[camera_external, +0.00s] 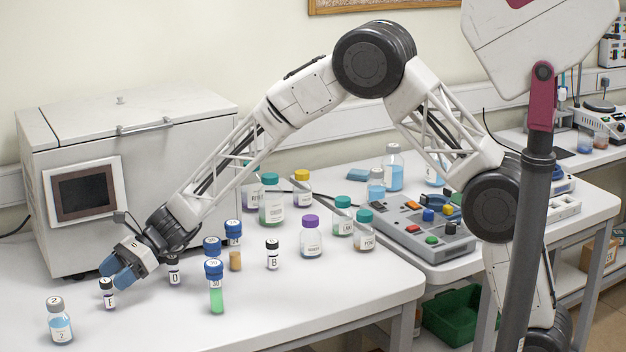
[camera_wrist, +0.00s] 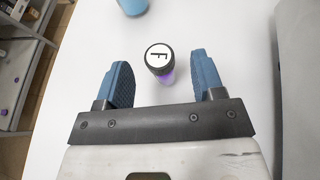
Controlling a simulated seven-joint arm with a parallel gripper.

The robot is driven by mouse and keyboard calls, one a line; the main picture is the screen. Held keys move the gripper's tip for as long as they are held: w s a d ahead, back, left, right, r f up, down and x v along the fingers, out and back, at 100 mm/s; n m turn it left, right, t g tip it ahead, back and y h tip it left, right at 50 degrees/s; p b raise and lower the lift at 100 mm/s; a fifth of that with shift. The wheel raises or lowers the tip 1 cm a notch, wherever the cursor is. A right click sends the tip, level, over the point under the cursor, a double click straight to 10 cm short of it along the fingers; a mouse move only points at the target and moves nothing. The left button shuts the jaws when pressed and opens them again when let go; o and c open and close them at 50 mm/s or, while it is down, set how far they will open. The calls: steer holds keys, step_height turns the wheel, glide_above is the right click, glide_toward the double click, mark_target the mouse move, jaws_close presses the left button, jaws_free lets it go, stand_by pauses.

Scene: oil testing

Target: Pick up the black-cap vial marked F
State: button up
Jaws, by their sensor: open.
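The black-cap vial marked F (camera_external: 108,295) stands upright on the white table at the left, with a white label. In the wrist view its cap top (camera_wrist: 158,57) shows a black F on white, with a purple tint at its side. My gripper (camera_external: 113,272) is open, its blue fingers just above and beside the vial. In the wrist view my gripper (camera_wrist: 160,75) has one finger on each side of the vial, with gaps on both sides. Black-cap vials marked D (camera_external: 173,271) and B (camera_external: 272,255) stand further right.
A vial with a grey cap and blue liquid (camera_external: 59,322) stands left of vial F. A blue-cap tube with green liquid (camera_external: 215,288) stands to the right. A large white machine (camera_external: 135,150) is behind. The front of the table is clear.

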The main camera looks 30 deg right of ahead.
mark_target(109, 279)
steer(key=shift+x, duration=2.4)
steer(key=c, duration=1)
step_height(109, 279, up, 10)
